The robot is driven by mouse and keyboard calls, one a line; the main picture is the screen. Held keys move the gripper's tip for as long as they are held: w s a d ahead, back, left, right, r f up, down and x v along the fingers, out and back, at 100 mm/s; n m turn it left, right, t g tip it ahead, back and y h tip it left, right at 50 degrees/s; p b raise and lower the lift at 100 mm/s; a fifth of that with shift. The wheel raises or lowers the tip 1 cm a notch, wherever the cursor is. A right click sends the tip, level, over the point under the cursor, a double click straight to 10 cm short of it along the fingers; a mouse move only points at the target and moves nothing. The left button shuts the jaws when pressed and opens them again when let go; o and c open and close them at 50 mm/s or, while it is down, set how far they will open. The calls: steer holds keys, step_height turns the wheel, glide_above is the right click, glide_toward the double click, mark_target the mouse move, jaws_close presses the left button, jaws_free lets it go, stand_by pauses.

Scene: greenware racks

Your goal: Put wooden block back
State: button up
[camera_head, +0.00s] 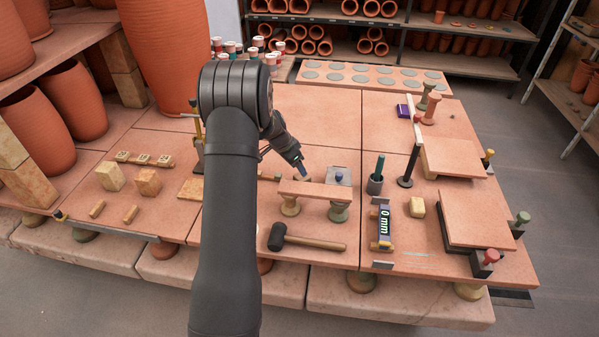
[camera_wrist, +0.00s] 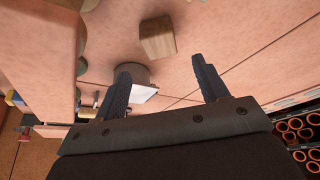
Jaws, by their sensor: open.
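My gripper (camera_head: 297,163) reaches down over the middle of the table, behind a small raised terracotta board (camera_head: 315,191). In the wrist view my gripper (camera_wrist: 160,70) shows two dark fingers spread apart with nothing held between them. A small tan wooden block (camera_wrist: 157,37) lies just beyond the fingertips, apart from them. In the head view a pale block (camera_head: 302,173) shows partly at the fingertips, mostly hidden by them. Two other wooden blocks, one pale (camera_head: 110,177) and one browner (camera_head: 148,182), sit on the left of the table.
A black mallet (camera_head: 277,237) lies at the front. A yellowish block (camera_head: 417,207), a "0 mm" gauge (camera_head: 384,226), a dark cup (camera_head: 375,185) and a black post (camera_head: 405,182) stand to the right. Raised slabs (camera_head: 478,218) fill the right side. The back middle surface is clear.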

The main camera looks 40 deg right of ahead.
steer(key=v, duration=0.3)
steer(key=shift+a+r, duration=0.2)
steer(key=shift+r, duration=0.15)
steer(key=x, duration=1.2)
steer(key=shift+d+f, duration=0.1)
steer(key=shift+f, duration=0.2)
step_height(320, 180, up, 3)
steer(key=shift+f, duration=0.25)
steer(key=shift+r, duration=0.35)
